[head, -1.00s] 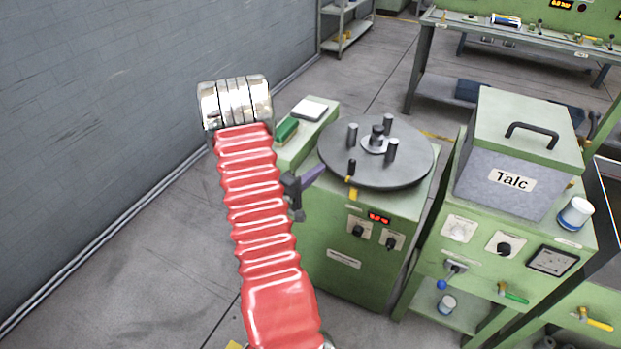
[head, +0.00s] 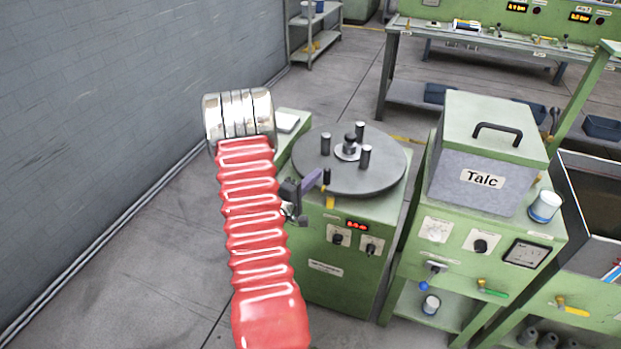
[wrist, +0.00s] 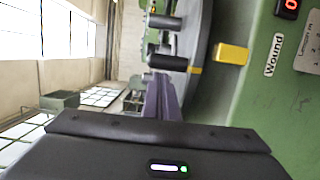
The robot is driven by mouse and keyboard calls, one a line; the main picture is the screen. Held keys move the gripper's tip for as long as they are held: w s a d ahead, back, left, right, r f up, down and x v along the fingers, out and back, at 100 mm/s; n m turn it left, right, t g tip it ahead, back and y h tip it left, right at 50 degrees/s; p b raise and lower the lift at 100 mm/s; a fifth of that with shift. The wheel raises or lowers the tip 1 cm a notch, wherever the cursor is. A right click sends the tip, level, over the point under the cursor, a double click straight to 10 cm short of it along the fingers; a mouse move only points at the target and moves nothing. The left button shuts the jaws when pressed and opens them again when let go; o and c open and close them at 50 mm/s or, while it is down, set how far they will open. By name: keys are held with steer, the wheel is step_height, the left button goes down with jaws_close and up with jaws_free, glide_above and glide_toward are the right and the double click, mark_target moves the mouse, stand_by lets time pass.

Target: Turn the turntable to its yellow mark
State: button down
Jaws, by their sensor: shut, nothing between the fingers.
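The dark grey turntable (head: 378,178) lies flat on a green cabinet (head: 310,245). There a thin yellow stripe (wrist: 195,70) shows on the disc's edge near the black peg (wrist: 168,63). The fingers also show in the wrist view (wrist: 160,92).
A Talc box (head: 482,150) on a green machine stands to the right. A red display (head: 357,225) and knobs are on the cabinet front. A grey wall (head: 90,120) runs along the left, with open floor between.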

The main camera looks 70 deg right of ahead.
steer(key=shift+s, duration=0.1)
steer(key=shift+s+a, duration=0.25)
steer(key=shift+s, duration=0.45)
steer(key=shift+s+a, duration=0.25)
steer(key=shift+s, duration=0.4)
steer(key=shift+w, duration=0.5)
glide_toward(326, 177)
steer(key=w+a, duration=0.3)
steer(key=shift+r, duration=0.1)
